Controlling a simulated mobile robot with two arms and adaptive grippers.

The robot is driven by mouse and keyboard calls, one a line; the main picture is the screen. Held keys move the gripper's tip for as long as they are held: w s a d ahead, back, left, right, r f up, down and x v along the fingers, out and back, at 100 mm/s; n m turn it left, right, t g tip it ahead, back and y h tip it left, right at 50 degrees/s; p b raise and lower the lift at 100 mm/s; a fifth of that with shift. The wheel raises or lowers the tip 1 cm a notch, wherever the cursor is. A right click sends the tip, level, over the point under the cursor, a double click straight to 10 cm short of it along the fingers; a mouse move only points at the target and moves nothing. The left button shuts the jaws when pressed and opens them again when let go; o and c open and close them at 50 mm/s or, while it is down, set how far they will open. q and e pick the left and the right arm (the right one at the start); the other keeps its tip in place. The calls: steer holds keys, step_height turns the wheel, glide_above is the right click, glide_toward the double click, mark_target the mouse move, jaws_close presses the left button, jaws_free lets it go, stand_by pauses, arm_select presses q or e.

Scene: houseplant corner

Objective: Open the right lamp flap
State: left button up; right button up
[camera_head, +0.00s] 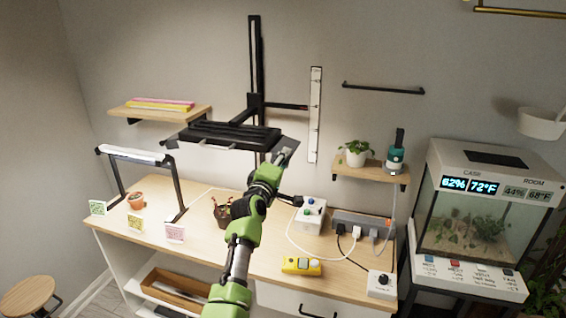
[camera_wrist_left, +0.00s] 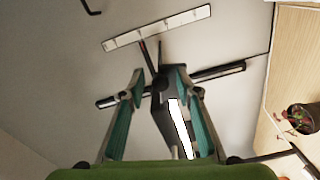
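The black hanging lamp (camera_head: 225,132) is on a vertical wall rail, above the back of the bench. A thin dark flap (camera_head: 172,143) shows at its left end. The right end, where the right flap is, is mostly covered by my left gripper (camera_head: 288,150), so I cannot tell the flap's angle. In the left wrist view, my left gripper (camera_wrist_left: 160,92) has its two teal-lined fingers apart. The lamp's dark underside and bright light strip (camera_wrist_left: 179,125) appear between them. No contact can be made out. My right gripper is not in view.
Below the arm, the bench (camera_head: 190,235) holds a dark pot (camera_head: 223,212), a white control box (camera_head: 310,217), a power strip (camera_head: 362,223) and a yellow device (camera_head: 301,266). A plant shelf (camera_head: 370,173) is right of the gripper. A glass case (camera_head: 470,215) stands at far right.

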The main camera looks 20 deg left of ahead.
arm_select(q)
steer(key=shift+s, duration=0.15)
steer(key=s, duration=0.7)
steer(key=shift+s+a, duration=0.1)
stand_by(0.4)
